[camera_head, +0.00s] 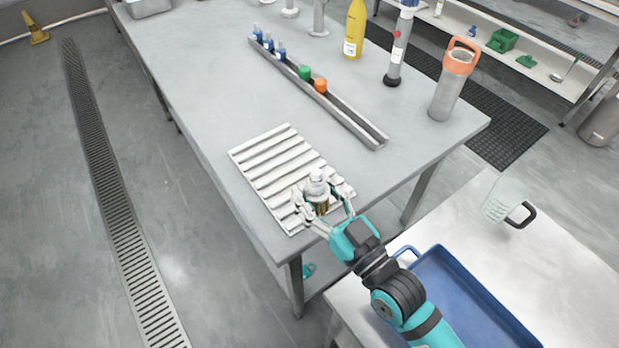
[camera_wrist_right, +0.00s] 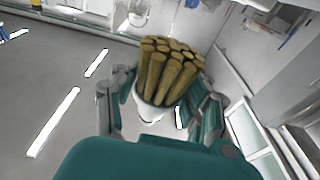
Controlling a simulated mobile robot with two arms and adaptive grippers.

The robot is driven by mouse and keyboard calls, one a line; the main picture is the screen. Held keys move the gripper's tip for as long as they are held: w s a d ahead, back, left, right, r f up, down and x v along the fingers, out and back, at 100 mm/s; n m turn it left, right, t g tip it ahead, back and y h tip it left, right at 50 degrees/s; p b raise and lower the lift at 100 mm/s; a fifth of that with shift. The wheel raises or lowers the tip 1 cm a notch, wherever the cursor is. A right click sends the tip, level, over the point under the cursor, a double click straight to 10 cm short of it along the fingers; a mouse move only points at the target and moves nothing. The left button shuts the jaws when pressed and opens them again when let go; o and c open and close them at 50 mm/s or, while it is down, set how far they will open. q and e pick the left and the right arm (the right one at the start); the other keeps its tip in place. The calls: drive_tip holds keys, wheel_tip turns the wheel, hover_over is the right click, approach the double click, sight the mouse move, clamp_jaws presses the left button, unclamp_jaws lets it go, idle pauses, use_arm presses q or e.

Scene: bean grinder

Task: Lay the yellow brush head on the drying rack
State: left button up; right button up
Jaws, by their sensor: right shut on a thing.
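The yellow brush head (camera_head: 317,181) is in my right gripper (camera_head: 323,207), over the near right part of the drying rack. In the head view its white base points up and its yellowish bristles are partly seen below it. In the right wrist view the bristle bundles of the brush head (camera_wrist_right: 170,72) show clearly between the fingers of the right gripper (camera_wrist_right: 165,100). The white slatted drying rack (camera_head: 268,163) lies on the grey table. I cannot tell whether the brush head touches the rack. My left gripper is not in view.
A long metal channel (camera_head: 350,122) with small coloured brushes lies behind the rack. A yellow bottle (camera_head: 355,30) and a grey container with an orange handle (camera_head: 449,93) stand farther back. A blue tray (camera_head: 465,300) is on the near right table.

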drive_tip(key=w, duration=0.5)
drive_tip(key=shift+w+a+f, duration=0.2)
drive_tip(key=shift+a+f, duration=0.1)
drive_tip(key=shift+a, duration=0.1)
drive_tip(key=shift+f, duration=1.75)
drive_tip(key=shift+s+f, duration=0.1)
drive_tip(key=shift+f, duration=0.05)
drive_tip(key=o, duration=1.1)
drive_tip(key=shift+o, duration=0.2)
drive_tip(key=b+v, duration=0.1)
drive_tip(key=v, duration=0.6)
drive_tip(key=shift+s+d, duration=0.15)
drive_tip(key=shift+d, duration=0.05)
drive_tip(key=shift+r, duration=0.2)
